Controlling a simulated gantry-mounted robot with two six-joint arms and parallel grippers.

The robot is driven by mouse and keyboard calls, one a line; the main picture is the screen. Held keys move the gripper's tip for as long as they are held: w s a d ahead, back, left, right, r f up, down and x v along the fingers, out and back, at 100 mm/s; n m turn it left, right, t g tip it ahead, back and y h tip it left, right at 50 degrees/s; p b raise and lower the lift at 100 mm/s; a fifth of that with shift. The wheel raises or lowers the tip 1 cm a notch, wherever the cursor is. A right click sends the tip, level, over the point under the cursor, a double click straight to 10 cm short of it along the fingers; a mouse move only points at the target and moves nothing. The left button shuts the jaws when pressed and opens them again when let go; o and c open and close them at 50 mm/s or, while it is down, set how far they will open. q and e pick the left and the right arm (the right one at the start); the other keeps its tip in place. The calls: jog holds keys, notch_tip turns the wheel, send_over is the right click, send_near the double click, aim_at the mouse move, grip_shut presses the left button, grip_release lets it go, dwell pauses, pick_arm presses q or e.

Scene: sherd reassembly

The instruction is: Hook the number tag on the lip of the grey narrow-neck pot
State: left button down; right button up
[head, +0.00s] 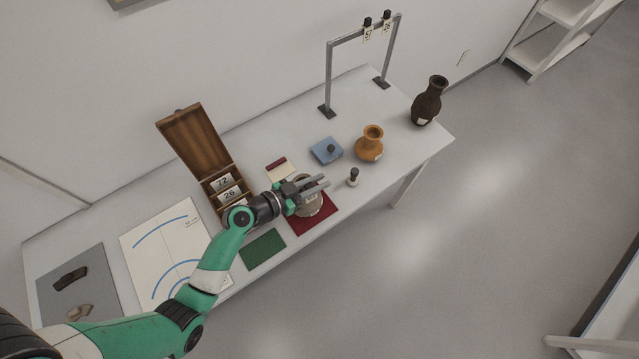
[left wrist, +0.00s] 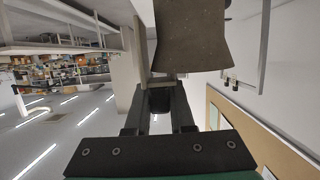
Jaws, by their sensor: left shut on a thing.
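The grey narrow-neck pot (head: 312,208) is at the red mat (head: 318,224), with a pale label on its side. My left gripper (head: 318,183) is at the pot's top, which it partly covers. In the left wrist view the flared grey-brown neck of the pot (left wrist: 192,40) fills the top; one finger shows beside it and the other is hidden. The gripper is shut, it seems on the pot's rim. I cannot tell whether the pot is lifted. Two number tags with black tops (head: 377,31) hang on the metal rack (head: 331,75). My right gripper is not in view.
An orange pot (head: 369,149), a dark vase (head: 428,102) and a small dark-knobbed piece (head: 353,177) stand to the right. A blue pad (head: 326,151) lies behind. An open wooden box (head: 192,142) with numbered cards stands left. A green mat (head: 262,248) lies in front.

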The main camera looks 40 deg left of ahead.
pick_arm(q)
jog(key=shift+f, duration=0.15)
jog(key=c, duration=0.7)
grip_release()
jog(key=p+v, duration=0.1)
jog(key=v, duration=0.8)
jog(key=shift+a, duration=0.1)
jog(key=p+v, duration=0.2)
jog(key=shift+s+p, duration=0.3)
jog(key=shift+p, duration=0.1)
